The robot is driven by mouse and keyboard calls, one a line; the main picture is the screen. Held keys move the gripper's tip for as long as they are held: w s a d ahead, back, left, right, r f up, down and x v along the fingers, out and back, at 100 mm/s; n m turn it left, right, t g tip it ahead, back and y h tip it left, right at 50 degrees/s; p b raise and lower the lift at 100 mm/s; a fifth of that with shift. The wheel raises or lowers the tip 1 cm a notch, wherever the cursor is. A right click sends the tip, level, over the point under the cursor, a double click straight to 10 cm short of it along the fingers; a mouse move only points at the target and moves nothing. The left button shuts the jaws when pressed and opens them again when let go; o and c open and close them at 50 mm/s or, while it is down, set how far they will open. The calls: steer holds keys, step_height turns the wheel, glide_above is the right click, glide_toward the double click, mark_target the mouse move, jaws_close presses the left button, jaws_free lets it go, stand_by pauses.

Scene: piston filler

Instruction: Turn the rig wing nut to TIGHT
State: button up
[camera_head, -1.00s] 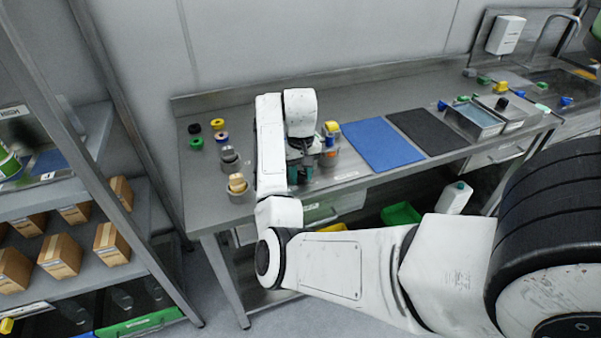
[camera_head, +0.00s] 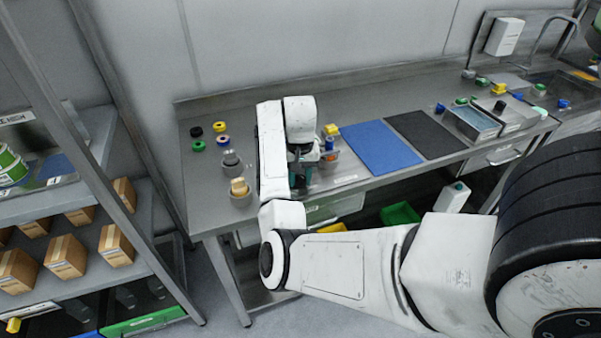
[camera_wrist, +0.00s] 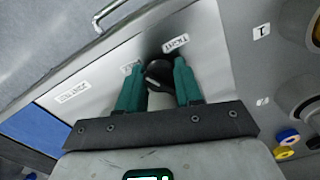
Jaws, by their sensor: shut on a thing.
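The wing nut (camera_wrist: 158,75) is dark and rounded and sits on a pale metal plate (camera_wrist: 98,85) in the wrist view. A TIGHT label (camera_wrist: 176,43) lies just beyond it to the upper right, and another small label (camera_wrist: 132,68) lies to its left, partly covered by a finger. My gripper (camera_wrist: 158,80) has its two teal fingers on either side of the nut, shut on it. Which mark the nut points to cannot be told. In the head view my gripper (camera_head: 301,182) is low at the bench's front edge, and my arm hides the nut.
The steel bench (camera_head: 225,115) carries several coloured rings and cups at its left end. A blue mat (camera_head: 380,146) and a black mat (camera_head: 427,132) lie to the right of my arm. A shelf rack with cardboard boxes (camera_head: 66,257) stands at the left.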

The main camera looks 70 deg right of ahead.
steer(key=shift+w+r+m+p, duration=0.1)
steer(key=shift+m+p, duration=0.45)
steer(key=shift+m, duration=0.65)
steer(key=o, duration=1)
steer(key=shift+o, duration=0.2)
